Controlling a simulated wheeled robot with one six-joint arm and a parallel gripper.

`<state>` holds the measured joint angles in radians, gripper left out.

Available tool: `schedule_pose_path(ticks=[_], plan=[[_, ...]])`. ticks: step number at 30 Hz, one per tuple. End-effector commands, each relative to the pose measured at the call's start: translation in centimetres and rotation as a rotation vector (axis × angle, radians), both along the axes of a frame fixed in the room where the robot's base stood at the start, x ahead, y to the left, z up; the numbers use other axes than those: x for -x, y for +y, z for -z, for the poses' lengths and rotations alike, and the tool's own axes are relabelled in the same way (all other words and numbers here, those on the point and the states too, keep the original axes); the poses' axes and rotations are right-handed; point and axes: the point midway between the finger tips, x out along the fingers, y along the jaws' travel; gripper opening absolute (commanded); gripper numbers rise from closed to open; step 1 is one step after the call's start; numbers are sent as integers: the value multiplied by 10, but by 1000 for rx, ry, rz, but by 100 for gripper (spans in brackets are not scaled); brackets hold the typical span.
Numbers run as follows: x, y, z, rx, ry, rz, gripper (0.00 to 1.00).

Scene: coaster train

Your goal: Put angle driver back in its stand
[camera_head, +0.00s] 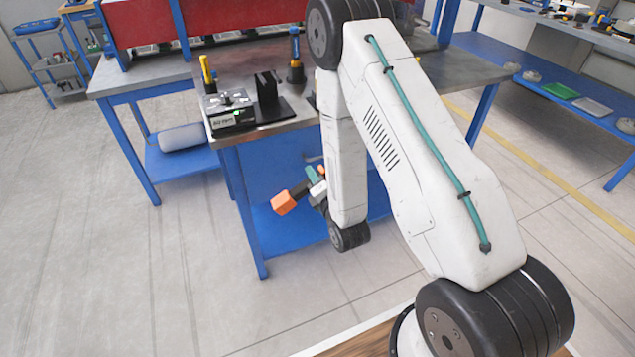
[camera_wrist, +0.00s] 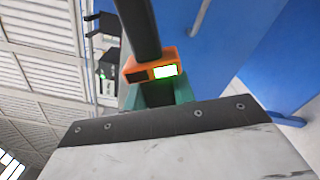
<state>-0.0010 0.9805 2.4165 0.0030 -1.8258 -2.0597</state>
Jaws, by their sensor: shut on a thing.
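My gripper (camera_head: 317,186) is shut on the angle driver, in the air in front of the blue-legged workbench and below its top. The driver's orange end (camera_head: 283,203) sticks out to the left in the head view. In the wrist view, the driver (camera_wrist: 140,28) shows as a dark shaft with an orange collar and a lit green display, between the teal fingers (camera_wrist: 158,94). A black upright bracket on a flat base, which looks like the stand (camera_head: 267,88), is on the bench corner. It looks empty.
A grey controller box (camera_head: 230,113) with a green light sits left of the stand. A yellow-handled tool (camera_head: 206,72) and a dark upright tool (camera_head: 296,62) stand behind. The bench's front edge (camera_head: 275,131) lies above my gripper. The floor in front is clear.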

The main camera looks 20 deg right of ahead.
Motion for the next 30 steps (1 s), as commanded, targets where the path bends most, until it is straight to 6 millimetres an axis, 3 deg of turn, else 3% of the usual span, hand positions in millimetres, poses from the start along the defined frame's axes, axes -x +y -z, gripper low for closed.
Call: schedule_pose_path(ticks=[5, 12, 23, 30], plan=[[-24, 3, -32, -147, -12, -1, 0], [-53, 10, -78, -568, -11, -2, 0], [-75, 16, -129, -1256, -10, -2, 0], [-89, 22, -176, -1705, -12, -8, 0]])
